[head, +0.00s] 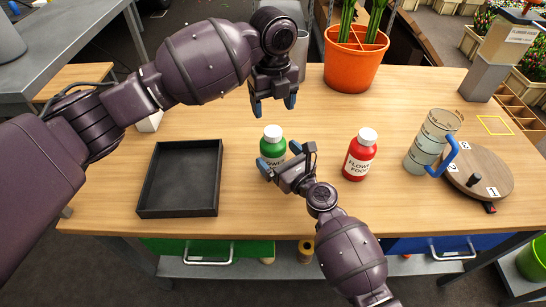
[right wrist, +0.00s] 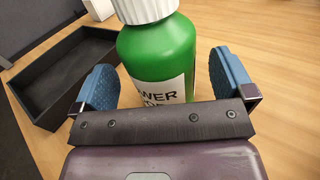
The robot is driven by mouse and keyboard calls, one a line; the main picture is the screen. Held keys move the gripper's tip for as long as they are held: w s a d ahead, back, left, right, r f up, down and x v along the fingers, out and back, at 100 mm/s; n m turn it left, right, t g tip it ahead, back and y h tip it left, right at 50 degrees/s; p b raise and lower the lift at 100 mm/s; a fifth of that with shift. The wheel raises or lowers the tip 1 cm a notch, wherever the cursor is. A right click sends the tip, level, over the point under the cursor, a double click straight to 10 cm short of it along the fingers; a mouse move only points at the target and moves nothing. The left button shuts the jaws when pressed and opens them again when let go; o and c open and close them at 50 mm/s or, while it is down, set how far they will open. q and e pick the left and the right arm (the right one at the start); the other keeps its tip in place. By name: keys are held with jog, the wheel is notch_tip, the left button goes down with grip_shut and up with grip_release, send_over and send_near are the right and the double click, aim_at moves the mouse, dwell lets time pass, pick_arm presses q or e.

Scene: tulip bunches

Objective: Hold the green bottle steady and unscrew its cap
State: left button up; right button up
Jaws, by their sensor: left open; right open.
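The green bottle (head: 272,148) stands upright on the wooden table, with its white ribbed cap (head: 272,132) on top. My right gripper (head: 281,162) is low at the bottle's near side, open. In the right wrist view the green bottle (right wrist: 160,55) stands just beyond the gripper, roughly between its two blue fingertips (right wrist: 165,80), with a gap on the right side. Its label is partly hidden by the gripper body. My left gripper (head: 273,106) is open and empty, pointing down above and behind the cap, apart from it.
A red bottle (head: 360,157) with a white cap stands to the right. A black tray (head: 144,196) lies to the left. An orange pot (head: 352,76) stands behind. A measuring jug (head: 418,160) and a round wooden board (head: 497,166) are at the right.

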aim_at(273, 131)
jog(key=shift+x, duration=1.1)
jog(key=shift+c, duration=0.2)
jog(key=c, duration=1.4)
pick_arm(q)
jog(key=shift+w+a+r, duration=0.1)
pick_arm(e)
jog(key=shift+c, duration=1.3)
pick_arm(q)
jog(key=m, duration=0.4)
pick_arm(e)
jog(key=shift+c, duration=0.2)
pick_arm(q)
jog(key=m, duration=0.4)
jog(key=shift+f+m, duration=0.2)
jog(key=shift+m, duration=0.2)
jog(key=shift+f, duration=3.9)
jog(key=shift+c, duration=0.2)
